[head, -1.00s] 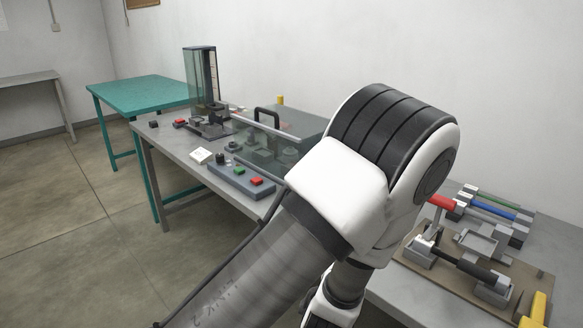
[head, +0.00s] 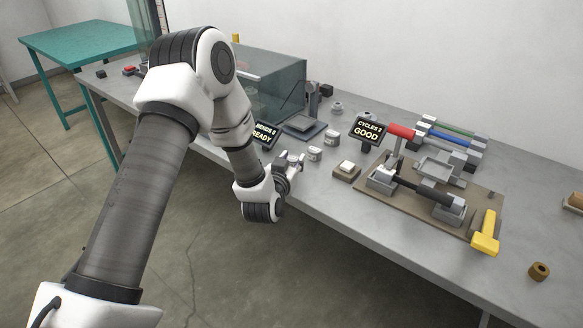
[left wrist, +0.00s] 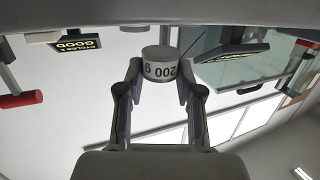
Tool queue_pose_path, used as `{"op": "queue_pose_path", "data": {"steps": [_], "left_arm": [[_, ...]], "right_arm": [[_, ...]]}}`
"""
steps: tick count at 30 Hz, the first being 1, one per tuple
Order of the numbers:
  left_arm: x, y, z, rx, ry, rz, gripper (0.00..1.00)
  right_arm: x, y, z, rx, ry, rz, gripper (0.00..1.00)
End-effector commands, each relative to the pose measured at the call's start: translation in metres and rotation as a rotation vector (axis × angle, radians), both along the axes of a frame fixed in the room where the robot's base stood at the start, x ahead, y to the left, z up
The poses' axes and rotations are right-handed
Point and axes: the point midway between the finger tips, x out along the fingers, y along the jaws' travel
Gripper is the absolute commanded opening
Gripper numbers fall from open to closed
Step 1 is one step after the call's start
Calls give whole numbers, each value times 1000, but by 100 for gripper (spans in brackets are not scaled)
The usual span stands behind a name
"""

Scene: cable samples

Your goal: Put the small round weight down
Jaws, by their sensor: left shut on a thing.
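In the head view my left gripper (head: 297,160) is low at the bench's front edge. Two small grey cylinders show just right of its fingers, a nearer one (head: 314,153) and a farther one (head: 333,139). My right gripper is not in view.
The grey bench (head: 375,235) carries a READY display (head: 265,134), a GOOD display (head: 366,131) and a small block with a pale top (head: 346,170). A brown board (head: 410,207) with a red-handled fixture lies right. A clear-sided box (head: 277,85) stands behind my arm.

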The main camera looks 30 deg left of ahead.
Motion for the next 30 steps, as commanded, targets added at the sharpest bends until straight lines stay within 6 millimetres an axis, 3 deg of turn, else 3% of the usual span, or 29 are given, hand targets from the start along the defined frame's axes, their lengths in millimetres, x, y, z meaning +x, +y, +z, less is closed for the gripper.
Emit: {"op": "queue_pose_path", "data": {"steps": [5, 15, 16, 18, 30], "left_arm": [[0, -1, -29, 1, 1, -1, 0], [0, -1, -35, 0, 0, 0, 0], [0, -1, -34, 0, 1, 0, 43], [0, -1, -34, 0, 1, 0, 61], [-7, -3, -30, -2, 4, -1, 61]], "right_arm": [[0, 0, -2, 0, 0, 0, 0], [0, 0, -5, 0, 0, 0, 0], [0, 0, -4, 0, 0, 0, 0], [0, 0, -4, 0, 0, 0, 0], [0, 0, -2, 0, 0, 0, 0]]}}
